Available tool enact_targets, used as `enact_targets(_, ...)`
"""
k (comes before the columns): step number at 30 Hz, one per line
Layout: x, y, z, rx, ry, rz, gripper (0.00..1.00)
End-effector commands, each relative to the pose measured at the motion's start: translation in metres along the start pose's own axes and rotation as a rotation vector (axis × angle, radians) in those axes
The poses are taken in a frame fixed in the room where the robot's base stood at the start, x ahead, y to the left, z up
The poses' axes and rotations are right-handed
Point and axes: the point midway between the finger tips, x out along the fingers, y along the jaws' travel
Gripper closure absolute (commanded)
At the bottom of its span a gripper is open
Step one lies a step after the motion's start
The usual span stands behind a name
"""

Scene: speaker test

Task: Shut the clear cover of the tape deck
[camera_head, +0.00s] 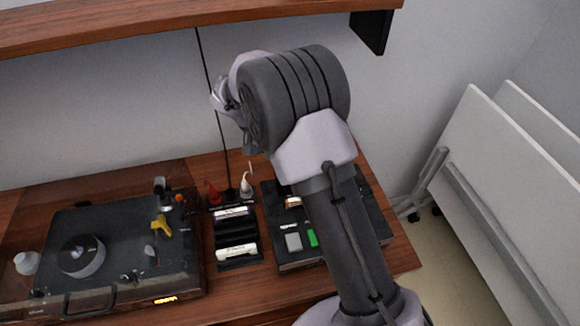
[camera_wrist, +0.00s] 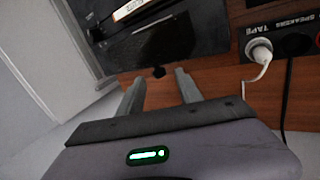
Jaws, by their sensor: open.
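The black tape deck (camera_head: 283,262) lies on the wooden table, partly hidden behind my arm in the head view. It has a grey button, a green button and an orange-and-white strip. In the wrist view, a glossy dark pane (camera_wrist: 168,38), apparently its clear cover, lies beyond my fingers, with the strip beside it; I cannot tell the cover's exact angle. My gripper (camera_wrist: 160,88) is open and empty, its two fingers apart and short of the deck in that view. In the head view, my gripper (camera_head: 226,100) is high above the table, mostly hidden by my wrist.
A record player (camera_head: 120,215) fills the table's left part. A dark rack (camera_head: 237,236) with white-labelled items stands between it and the deck. A red plug (camera_head: 213,194) and a white plug (camera_head: 246,186) stand behind the rack. A wooden shelf (camera_head: 150,22) overhangs the back.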

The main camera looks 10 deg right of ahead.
Motion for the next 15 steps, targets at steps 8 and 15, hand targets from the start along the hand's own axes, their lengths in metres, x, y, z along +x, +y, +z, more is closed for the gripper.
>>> enact_targets(8,0.023,0.000,0.000,0.000,0.000,-0.001,0.58)
enact_targets(15,0.022,0.001,0.000,0.000,0.001,-0.001,0.71)
